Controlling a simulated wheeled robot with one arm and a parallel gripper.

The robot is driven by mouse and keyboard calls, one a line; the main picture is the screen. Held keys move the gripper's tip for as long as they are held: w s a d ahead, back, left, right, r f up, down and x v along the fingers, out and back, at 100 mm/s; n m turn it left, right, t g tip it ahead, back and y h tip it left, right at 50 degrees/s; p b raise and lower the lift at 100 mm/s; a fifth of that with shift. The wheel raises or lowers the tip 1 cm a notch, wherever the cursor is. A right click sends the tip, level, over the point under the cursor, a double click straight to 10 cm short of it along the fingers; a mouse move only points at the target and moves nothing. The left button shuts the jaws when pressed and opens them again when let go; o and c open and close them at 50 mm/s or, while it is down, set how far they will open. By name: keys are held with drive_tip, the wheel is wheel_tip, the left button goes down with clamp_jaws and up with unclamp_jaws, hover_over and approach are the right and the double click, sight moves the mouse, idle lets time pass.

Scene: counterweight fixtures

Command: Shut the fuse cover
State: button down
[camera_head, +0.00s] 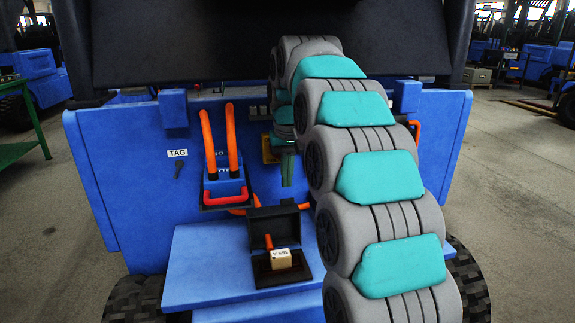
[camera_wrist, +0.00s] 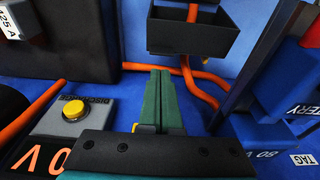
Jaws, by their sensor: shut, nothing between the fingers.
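The fuse cover (camera_head: 274,227) is a black lid standing upright at the back of a small black fuse box (camera_head: 262,277) on the blue ledge. The box is open, and a tan labelled block (camera_head: 281,259) and an orange bar sit in it. My gripper (camera_head: 287,170) is above and behind the cover, apart from it, with its green fingers pointing down. In the wrist view the green fingers (camera_wrist: 165,100) are together with nothing between them. A black box-shaped part (camera_wrist: 187,36) at the top seems to be the fuse box or its cover; I cannot tell which.
The wrist view shows a yellow button (camera_wrist: 73,109) and an orange cable (camera_wrist: 204,95). My arm covers the panel's right side. The blue ledge (camera_head: 205,270) left of the box is clear.

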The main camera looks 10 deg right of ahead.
sight(287, 204)
drive_tip(key=shift+w+f, duration=0.15)
drive_tip(key=shift+f, duration=0.8)
drive_tip(key=shift+w+f, duration=0.15)
drive_tip(key=shift+f, duration=0.75)
drive_tip(key=shift+s, duration=0.2)
drive_tip(key=shift+s+r+t+b, duration=0.2)
drive_tip(key=shift+s+t+b, duration=0.1)
drive_tip(key=shift+b, duration=0.1)
